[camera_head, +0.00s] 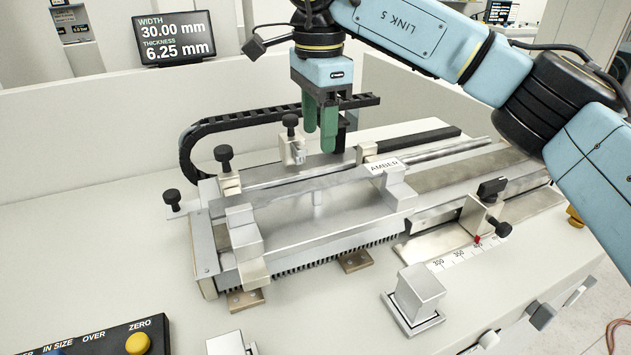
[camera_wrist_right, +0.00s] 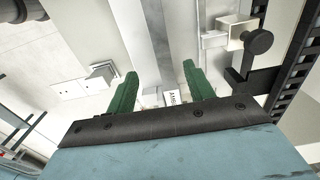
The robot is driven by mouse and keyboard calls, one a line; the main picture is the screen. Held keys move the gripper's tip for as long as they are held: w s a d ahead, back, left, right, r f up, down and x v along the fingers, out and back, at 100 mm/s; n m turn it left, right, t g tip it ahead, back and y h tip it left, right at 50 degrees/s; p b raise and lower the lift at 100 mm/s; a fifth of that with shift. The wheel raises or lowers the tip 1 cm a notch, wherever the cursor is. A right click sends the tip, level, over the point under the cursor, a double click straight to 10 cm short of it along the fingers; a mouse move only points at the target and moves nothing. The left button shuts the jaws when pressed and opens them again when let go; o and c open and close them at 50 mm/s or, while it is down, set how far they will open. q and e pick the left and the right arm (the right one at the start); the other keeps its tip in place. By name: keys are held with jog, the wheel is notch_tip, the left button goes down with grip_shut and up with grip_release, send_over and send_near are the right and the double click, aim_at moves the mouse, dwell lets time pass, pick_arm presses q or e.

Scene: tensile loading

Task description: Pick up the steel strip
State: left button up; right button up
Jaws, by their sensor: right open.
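The steel strip (camera_head: 300,190) is a long, flat grey bar lying lengthwise on the metal fixture (camera_head: 205,250), with a white AMBER tag (camera_head: 384,166) toward its right part. My right gripper (camera_head: 319,141) points down above the strip's middle. Its two green fingers are apart and empty, with a gap below them. In the right wrist view the strip (camera_wrist_right: 160,40) runs between the open fingertips, and the tag (camera_wrist_right: 172,98) shows between the fingers. My left gripper is not in view.
Black-knobbed clamps (camera_head: 228,180) stand behind the strip, and a black cable chain (camera_head: 215,128) curves behind the fixture. A metal block (camera_head: 417,290) stands in front. A display (camera_head: 173,37) reads width 30.00 mm, thickness 6.25 mm.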

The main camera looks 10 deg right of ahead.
aim_at(316, 182)
notch_tip(316, 182, down, 3)
jog(key=shift+w+f, duration=0.15)
jog(key=shift+a+f, duration=0.1)
jog(key=shift+f, duration=2.5)
jog(key=shift+r, duration=0.1)
grip_shut()
